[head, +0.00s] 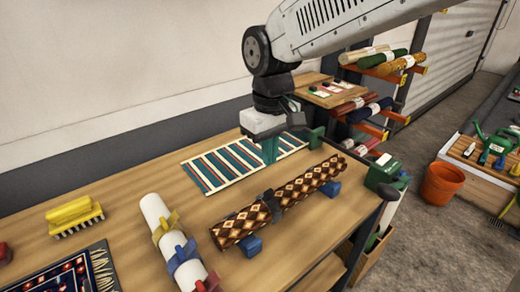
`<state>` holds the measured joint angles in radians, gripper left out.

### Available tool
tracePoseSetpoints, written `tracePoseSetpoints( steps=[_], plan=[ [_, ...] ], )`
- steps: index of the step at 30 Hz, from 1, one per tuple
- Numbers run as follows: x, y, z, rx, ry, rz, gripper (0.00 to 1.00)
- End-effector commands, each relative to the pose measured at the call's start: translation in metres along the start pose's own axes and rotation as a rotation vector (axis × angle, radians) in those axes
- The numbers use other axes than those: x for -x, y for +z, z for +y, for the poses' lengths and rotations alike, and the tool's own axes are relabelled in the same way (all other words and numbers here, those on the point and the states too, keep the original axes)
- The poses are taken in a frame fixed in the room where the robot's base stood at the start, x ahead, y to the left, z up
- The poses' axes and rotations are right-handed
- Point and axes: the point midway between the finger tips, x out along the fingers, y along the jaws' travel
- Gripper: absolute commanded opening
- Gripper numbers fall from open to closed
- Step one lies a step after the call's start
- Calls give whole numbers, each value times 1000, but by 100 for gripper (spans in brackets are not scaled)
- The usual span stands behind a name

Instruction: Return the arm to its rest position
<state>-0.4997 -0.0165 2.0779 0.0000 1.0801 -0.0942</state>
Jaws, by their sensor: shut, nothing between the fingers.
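My arm reaches in from the top right in the head view. My gripper (270,150) points down above the far part of the wooden workbench (135,191), over the striped rug (221,170). Its green fingers are together with nothing held between them. I cannot tell whether the fingertips touch the rug. A rolled brown patterned rug (300,188) lies in front of the gripper on blue blocks (250,245), with a dark band around its middle.
A white roll (157,214) with coloured clamps, a yellow brush (74,214) and a dark patterned rug (78,273) lie to the left. A rack of rolled rugs (383,58) stands behind right. An orange bucket (441,184) stands on the open floor at right.

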Motion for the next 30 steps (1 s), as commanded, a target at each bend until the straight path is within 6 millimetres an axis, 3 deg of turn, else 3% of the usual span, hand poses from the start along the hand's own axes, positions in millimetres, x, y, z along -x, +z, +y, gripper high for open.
tracePoseSetpoints(
  steps=[5,8,15,21,25,30],
  plan=[
    [-11,22,-2,-23,-4,-57,0],
    [-7,58,7,-74,-6,-75,0],
    [8,162,39,-271,-7,-56,0],
    [10,237,52,-446,4,5,0],
    [11,265,56,-528,18,55,0],
    [19,278,62,-587,36,109,0]
  ],
)
